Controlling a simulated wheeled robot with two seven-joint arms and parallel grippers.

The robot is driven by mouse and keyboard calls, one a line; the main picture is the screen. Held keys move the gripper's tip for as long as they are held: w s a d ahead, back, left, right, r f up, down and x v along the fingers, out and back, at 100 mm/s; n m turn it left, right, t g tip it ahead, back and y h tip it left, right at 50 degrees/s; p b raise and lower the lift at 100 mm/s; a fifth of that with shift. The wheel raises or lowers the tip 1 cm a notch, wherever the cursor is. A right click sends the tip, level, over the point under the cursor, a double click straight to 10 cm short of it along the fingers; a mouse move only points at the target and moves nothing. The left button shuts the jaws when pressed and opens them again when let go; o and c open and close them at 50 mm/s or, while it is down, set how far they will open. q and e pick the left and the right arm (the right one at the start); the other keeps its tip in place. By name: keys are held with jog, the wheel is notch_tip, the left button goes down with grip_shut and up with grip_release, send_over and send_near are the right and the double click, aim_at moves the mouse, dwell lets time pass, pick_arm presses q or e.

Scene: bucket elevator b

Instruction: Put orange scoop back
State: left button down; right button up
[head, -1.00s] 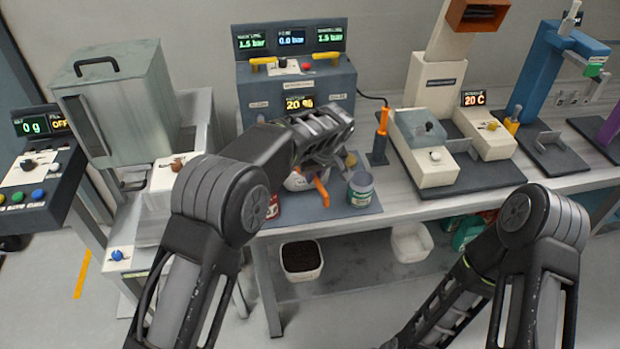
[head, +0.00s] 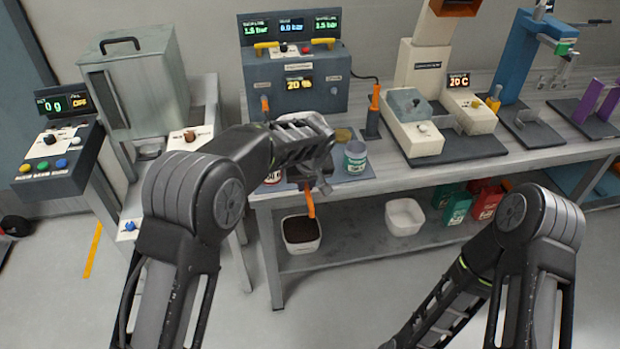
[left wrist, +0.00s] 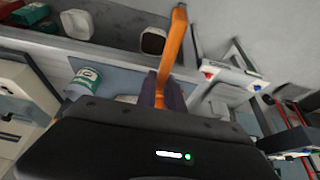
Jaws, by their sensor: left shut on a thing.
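The orange scoop (head: 309,201) is in my left gripper (head: 318,180). In the head view its orange handle points down past the table's front edge. In the left wrist view the long orange handle (left wrist: 175,45) sticks out from between the dark fingers of my left gripper (left wrist: 164,93), which are shut on it. The scoop's bowl is hidden. My right forearm runs off the bottom of the head view, and its gripper is out of the picture.
A grey machine (head: 295,82) with three displays stands behind my left gripper. A green-and-white jar (head: 355,157) stands right of it. Below, a shelf holds a white bin of dark grains (head: 301,249) and an empty white bin (head: 404,216). Another orange handle (head: 374,97) stands upright in a dark holder.

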pick_arm(q)
jog(key=s+a+m+h+b, duration=0.1)
jog(key=s+a+m+b, duration=0.2)
jog(key=s+a, duration=1.1)
jog(key=shift+s+a+b, duration=0.3)
jog(key=shift+s+b, duration=0.05)
jog(key=shift+b, duration=0.15)
